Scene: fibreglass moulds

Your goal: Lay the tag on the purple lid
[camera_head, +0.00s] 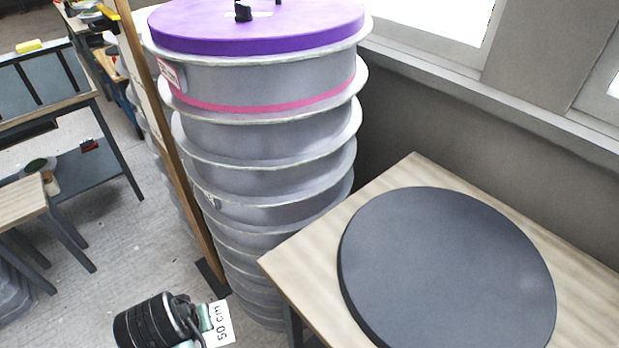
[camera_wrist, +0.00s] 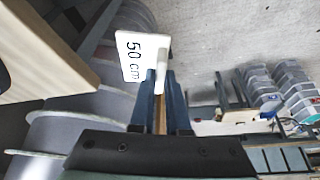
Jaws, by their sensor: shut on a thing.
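The tag is a white card reading "50 cm" (camera_head: 218,323). My gripper (camera_head: 207,318) is shut on it at the bottom of the head view, in front of the stack and left of the wooden table. The tag also shows in the wrist view (camera_wrist: 132,57), with my gripper's fingertips (camera_wrist: 161,78) at its edge. The purple lid (camera_head: 205,38) lies on top of the tall stack of grey moulds, well above and beyond my gripper in the head view. A small black object and a pale patch are on the lid, cut by the top edge.
The stack of grey flanged moulds (camera_head: 265,182) stands mid-view, with a pink band near its top. A wooden post (camera_head: 163,130) rises close on its left. A wooden table (camera_head: 405,172) with a dark round disc (camera_head: 450,265) is at right. Open floor (camera_head: 110,245) lies left.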

